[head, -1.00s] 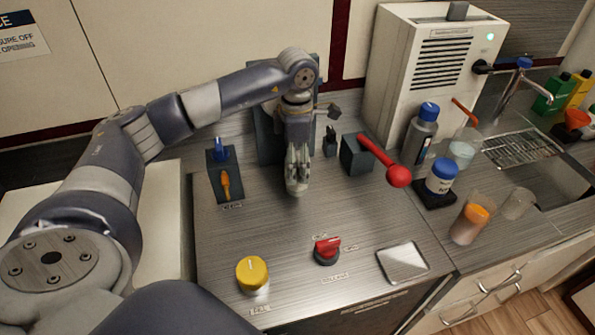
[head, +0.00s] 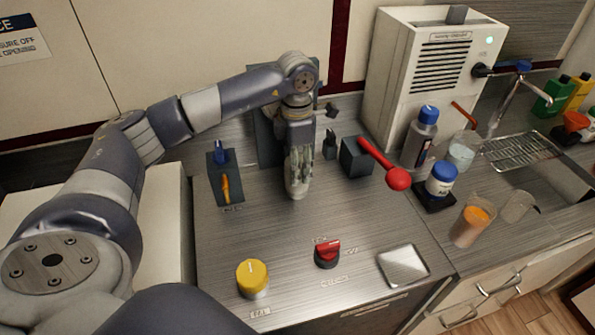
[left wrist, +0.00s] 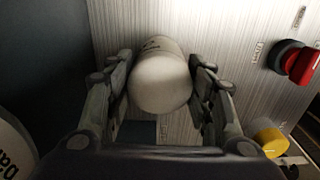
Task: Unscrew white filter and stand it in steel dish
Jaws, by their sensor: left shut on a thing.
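The white filter (left wrist: 160,82) is a rounded white cylinder with dark print near its far end. In the left wrist view it lies between the two fingers of my left gripper (left wrist: 162,66), which is shut on it. In the head view my left gripper (head: 298,186) points down over the back middle of the counter, and its fingers hide most of the filter. I cannot tell whether the filter is still attached to its mount. The steel dish (head: 403,265) is a shallow, shiny square at the counter's front right and looks empty. My right gripper is not in view.
A red-balled lever (head: 398,179) sticks out right of the gripper. A red knob (head: 327,253) and a yellow knob (head: 252,277) stand in front. Bottles and beakers stand right. Counter between gripper and dish is mostly clear.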

